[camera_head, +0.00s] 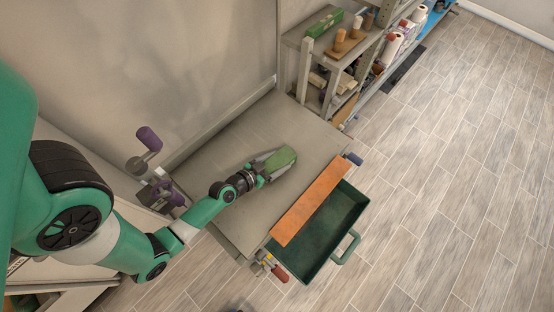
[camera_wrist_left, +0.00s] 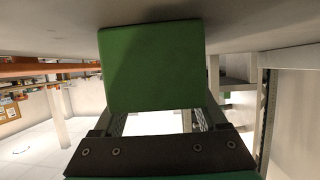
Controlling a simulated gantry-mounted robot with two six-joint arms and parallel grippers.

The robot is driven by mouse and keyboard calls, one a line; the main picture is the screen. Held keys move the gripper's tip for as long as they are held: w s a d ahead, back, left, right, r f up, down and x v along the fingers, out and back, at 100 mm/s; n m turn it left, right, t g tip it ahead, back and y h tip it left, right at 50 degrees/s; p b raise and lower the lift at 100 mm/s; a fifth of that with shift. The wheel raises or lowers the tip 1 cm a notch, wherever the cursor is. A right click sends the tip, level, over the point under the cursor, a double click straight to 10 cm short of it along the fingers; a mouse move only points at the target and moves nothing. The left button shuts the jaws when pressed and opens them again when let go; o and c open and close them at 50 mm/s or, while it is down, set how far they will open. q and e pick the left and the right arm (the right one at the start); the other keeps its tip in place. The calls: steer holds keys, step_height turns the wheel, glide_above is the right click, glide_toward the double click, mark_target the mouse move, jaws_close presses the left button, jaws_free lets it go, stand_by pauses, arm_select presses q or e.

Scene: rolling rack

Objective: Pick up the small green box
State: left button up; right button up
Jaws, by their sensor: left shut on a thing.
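The small green box (camera_head: 281,160) is at the end of my left arm, over the grey bench top in the head view. In the left wrist view the green box (camera_wrist_left: 152,67) fills the upper middle, between the fingers. My left gripper (camera_head: 270,164) is shut on it. The box is close to the grey surface; I cannot tell whether it touches. My right gripper is not in view.
An orange board (camera_head: 310,201) lies along the bench edge beside an open dark green drawer (camera_head: 350,197). A shelf rack (camera_head: 306,70) with a longer green box (camera_head: 324,21) stands behind. A purple-handled tool (camera_head: 149,139) is at left. The tiled floor is clear at right.

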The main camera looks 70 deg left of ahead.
mark_target(277, 161)
arm_select(q)
steer(key=shift+c, duration=0.7)
steer(key=shift+r, duration=0.15)
steer(key=shift+r, duration=0.25)
step_height(277, 161, up, 3)
steer(key=shift+f+p, duration=0.2)
steer(key=shift+p, duration=0.85)
steer(key=s+d+r+p, duration=0.1)
steer(key=r+p, duration=0.1)
steer(key=s+d+r+p, duration=0.1)
steer(key=d+r+p, duration=0.2)
steer(key=r+p, duration=0.1)
steer(key=shift+s+d+r, duration=0.2)
steer(key=shift+s, duration=0.2)
steer(key=s+d+r+b, duration=0.3)
steer(key=s+d, duration=0.2)
steer(key=d, duration=0.2)
steer(key=shift+r, duration=0.15)
